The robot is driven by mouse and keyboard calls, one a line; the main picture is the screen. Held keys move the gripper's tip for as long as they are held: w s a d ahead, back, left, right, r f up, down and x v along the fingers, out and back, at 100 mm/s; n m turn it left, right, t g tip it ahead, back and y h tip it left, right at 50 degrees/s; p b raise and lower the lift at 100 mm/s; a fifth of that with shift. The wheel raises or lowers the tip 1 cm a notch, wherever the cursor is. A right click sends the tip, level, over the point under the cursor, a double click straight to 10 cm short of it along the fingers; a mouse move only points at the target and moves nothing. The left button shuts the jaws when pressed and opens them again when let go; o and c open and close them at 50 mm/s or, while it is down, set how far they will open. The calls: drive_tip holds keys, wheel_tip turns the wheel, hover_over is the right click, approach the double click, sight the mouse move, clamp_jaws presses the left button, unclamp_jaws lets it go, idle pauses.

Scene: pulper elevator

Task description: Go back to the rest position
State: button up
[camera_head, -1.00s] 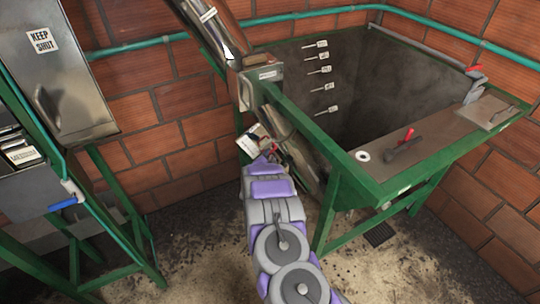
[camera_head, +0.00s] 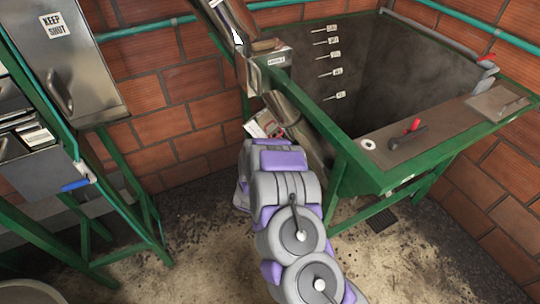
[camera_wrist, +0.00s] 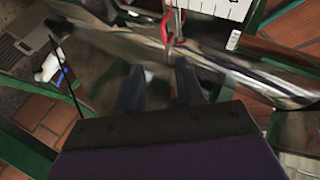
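My gripper (camera_wrist: 158,82) shows in the wrist view as two dark fingers with a clear gap between them, and nothing is seen held in it. In the head view my purple and grey arm reaches up from the bottom edge, and its own links hide the gripper. Beyond the fingers in the wrist view are a red hook-like part (camera_wrist: 168,28) and a shiny metal chute (camera_wrist: 225,58), both blurred. I cannot tell their exact distance from the fingertips. In the head view the slanted metal chute (camera_head: 300,122) runs just behind the arm's far end.
A green-framed tank (camera_head: 372,178) with a red-handled lever (camera_head: 408,135) stands at right. A metal cabinet (camera_head: 62,65) marked KEEP SHUT and a blue-handled valve (camera_head: 75,185) are at left. Dirty floor (camera_head: 205,235) lies open between them. Brick walls close off the back.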

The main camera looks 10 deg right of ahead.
drive_tip(key=shift+s+a+r, duration=0.1)
drive_tip(key=shift+s, duration=0.1)
idle(0.5)
drive_tip(key=s+a+r+n+g+y, duration=0.45)
drive_tip(key=a+r+y, duration=0.25)
drive_tip(key=a+r, duration=0.4)
drive_tip(key=s+r+n+g+y, duration=0.2)
drive_tip(key=s+r+n, duration=0.2)
drive_tip(key=s+r, duration=0.25)
drive_tip(key=s+d+r+n+g+h, duration=0.1)
drive_tip(key=s+d+r+g, duration=0.2)
drive_tip(key=s, duration=1)
drive_tip(key=s+d+r+n+g+h, duration=0.1)
drive_tip(key=s+d+r+n+g, duration=0.1)
drive_tip(key=s+d, duration=0.5)
drive_tip(key=s+d+r+n+g+h, duration=0.1)
drive_tip(key=s+d+r+g, duration=0.3)
drive_tip(key=s, duration=1.6)
drive_tip(key=shift+d+r+n, duration=0.55)
drive_tip(key=shift+r+n, duration=0.1)
